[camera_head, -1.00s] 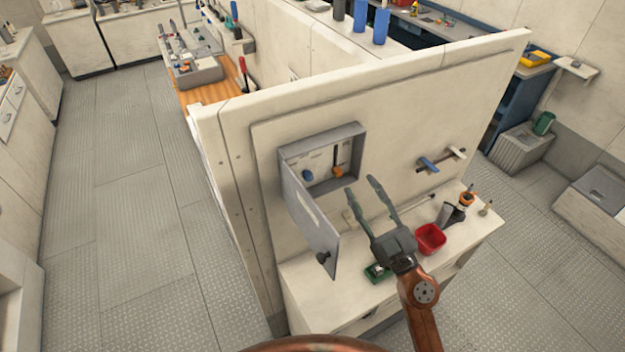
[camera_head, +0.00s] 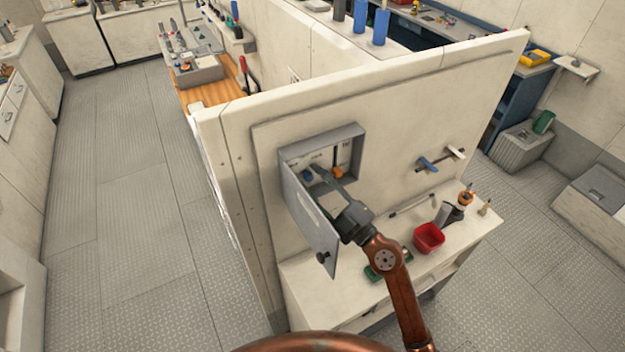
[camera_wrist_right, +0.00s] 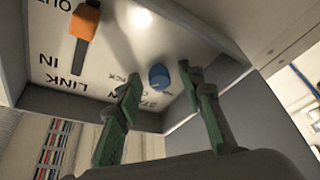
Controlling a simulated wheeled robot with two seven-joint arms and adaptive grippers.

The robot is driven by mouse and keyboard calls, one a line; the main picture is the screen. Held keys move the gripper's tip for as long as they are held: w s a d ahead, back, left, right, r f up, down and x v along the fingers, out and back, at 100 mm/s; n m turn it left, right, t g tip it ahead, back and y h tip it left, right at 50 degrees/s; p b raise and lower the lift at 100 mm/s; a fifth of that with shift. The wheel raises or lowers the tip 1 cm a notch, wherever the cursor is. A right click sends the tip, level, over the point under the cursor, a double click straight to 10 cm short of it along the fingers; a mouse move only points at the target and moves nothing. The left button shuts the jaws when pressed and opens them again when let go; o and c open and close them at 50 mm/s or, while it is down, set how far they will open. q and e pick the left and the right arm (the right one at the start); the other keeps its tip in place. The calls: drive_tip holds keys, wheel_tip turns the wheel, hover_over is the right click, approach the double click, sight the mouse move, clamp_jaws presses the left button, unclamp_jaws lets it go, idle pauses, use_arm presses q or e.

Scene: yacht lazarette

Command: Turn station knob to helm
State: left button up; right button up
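A grey wall box (camera_head: 352,150) with its door (camera_head: 308,222) swung open is on the white partition. Inside, a blue knob (camera_head: 308,175) is at the left and an orange-handled lever (camera_head: 337,172) at the right. In the right wrist view the blue knob (camera_wrist_right: 159,77) lies between and beyond the two green-padded fingers of my right gripper (camera_wrist_right: 163,98), which is open and not visibly touching it. The orange handle (camera_wrist_right: 84,22) is at upper left there. In the head view my right gripper (camera_head: 325,180) reaches into the box. My left gripper is not in view.
A white counter (camera_head: 315,292) below the box carries a red bin (camera_head: 429,238), a green item (camera_head: 378,272) partly behind my arm, and a dark holder with tools (camera_head: 452,210). A blue-handled valve (camera_head: 427,164) is on the wall to the right. The box door stands close left of my right gripper.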

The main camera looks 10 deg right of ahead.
drive_tip(key=shift+c, duration=0.4)
clamp_jaws()
drive_tip(key=n+g+p, duration=0.1)
drive_tip(key=n+p, duration=0.2)
drive_tip(key=p, duration=0.1)
drive_tip(key=n+g+p, duration=0.1)
drive_tip(key=n+p, duration=0.2)
drive_tip(key=p, duration=0.2)
drive_tip(key=r+n+g+p, duration=0.1)
drive_tip(key=n+g+p, duration=0.1)
drive_tip(key=n+p, duration=0.1)
drive_tip(key=shift+n+p, duration=0.3)
drive_tip(key=shift+p, duration=0.6)
drive_tip(key=shift+f+n+p, duration=0.1)
drive_tip(key=shift+n+p, duration=0.25)
drive_tip(key=shift+n, duration=0.05)
drive_tip(key=shift+n+g+h+p, duration=0.3)
drive_tip(key=shift+n+h+p, duration=0.15)
drive_tip(key=shift+n, duration=0.35)
drive_tip(key=n+h, duration=0.1)
drive_tip(key=n, duration=0.1)
drive_tip(key=n+h, duration=0.2)
drive_tip(key=shift+f+n+g, duration=0.15)
drive_tip(key=shift+n+g, duration=0.15)
drive_tip(key=shift+n, duration=0.1)
